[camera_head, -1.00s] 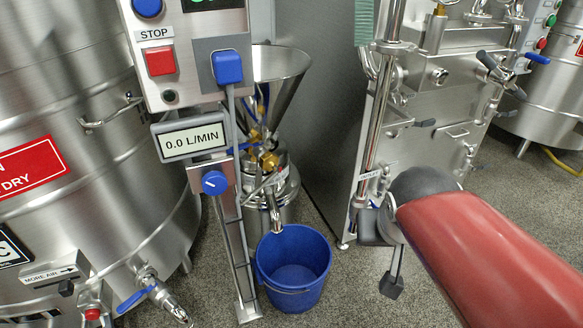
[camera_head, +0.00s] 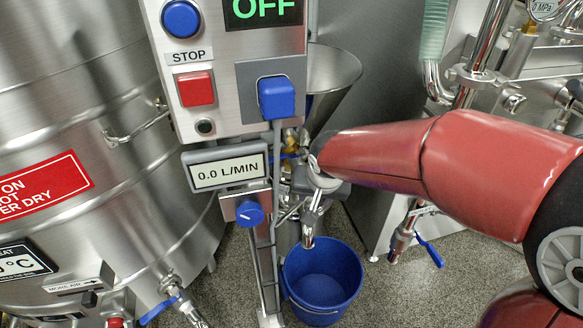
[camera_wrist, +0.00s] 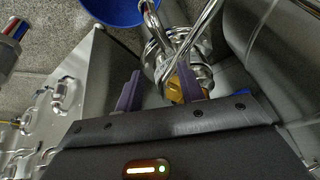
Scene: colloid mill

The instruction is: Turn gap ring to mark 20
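The colloid mill stands behind the control post, its steel hopper (camera_head: 335,75) partly hidden by my arm in the head view. In the wrist view the mill's ringed steel body (camera_wrist: 158,55) and a brass fitting (camera_wrist: 174,88) lie near my gripper. My gripper (camera_wrist: 160,85) has two purple fingers set well apart, with the brass fitting beside the right finger; I cannot tell whether they touch. No scale marks or mark 20 can be read, and I cannot single out the gap ring. In the head view my arm hides most of the mill's middle.
A control box (camera_head: 228,60) reads OFF, above a 0.0 L/MIN display (camera_head: 226,169) and blue knob (camera_head: 250,213) on a post. A blue bucket (camera_head: 322,280) stands below the mill spout (camera_head: 309,232). A large steel tank (camera_head: 80,130) fills the left; pipework stands at right.

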